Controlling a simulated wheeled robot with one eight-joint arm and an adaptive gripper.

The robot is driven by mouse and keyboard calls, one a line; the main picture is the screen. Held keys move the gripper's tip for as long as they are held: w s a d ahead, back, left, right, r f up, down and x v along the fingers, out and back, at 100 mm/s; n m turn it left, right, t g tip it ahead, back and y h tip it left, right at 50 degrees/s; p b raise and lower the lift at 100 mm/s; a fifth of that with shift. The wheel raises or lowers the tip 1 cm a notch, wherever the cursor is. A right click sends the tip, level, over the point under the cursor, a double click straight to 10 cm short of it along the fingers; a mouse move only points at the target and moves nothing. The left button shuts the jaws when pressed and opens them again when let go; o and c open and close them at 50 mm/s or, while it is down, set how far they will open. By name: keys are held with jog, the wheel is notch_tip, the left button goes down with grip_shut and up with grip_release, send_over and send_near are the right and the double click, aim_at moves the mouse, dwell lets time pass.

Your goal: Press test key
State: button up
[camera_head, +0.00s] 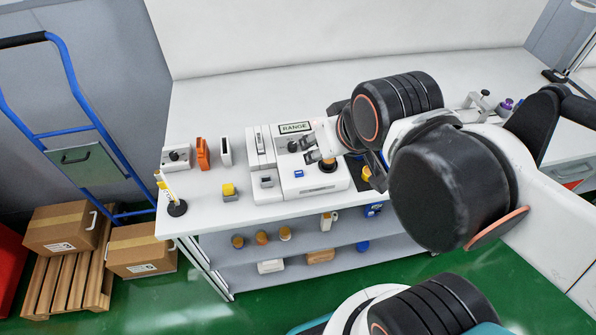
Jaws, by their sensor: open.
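A white instrument labelled RANGE (336,182) sits on the white bench. A dark round knob (293,146) is below its label, and a small blue key (299,173) is on its lower left face. I cannot read any marking that names the test key. My gripper (318,152) is over the right part of the instrument, with its fingers apart and nothing seen between them. The fingertips are to the right of the knob and above and right of the blue key. My arm hides the instrument's right edge; contact cannot be told.
A narrow white unit (264,186) stands against the instrument's left side. The bench's back left is clear.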

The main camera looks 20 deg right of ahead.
grip_shut()
dwell(1.1)
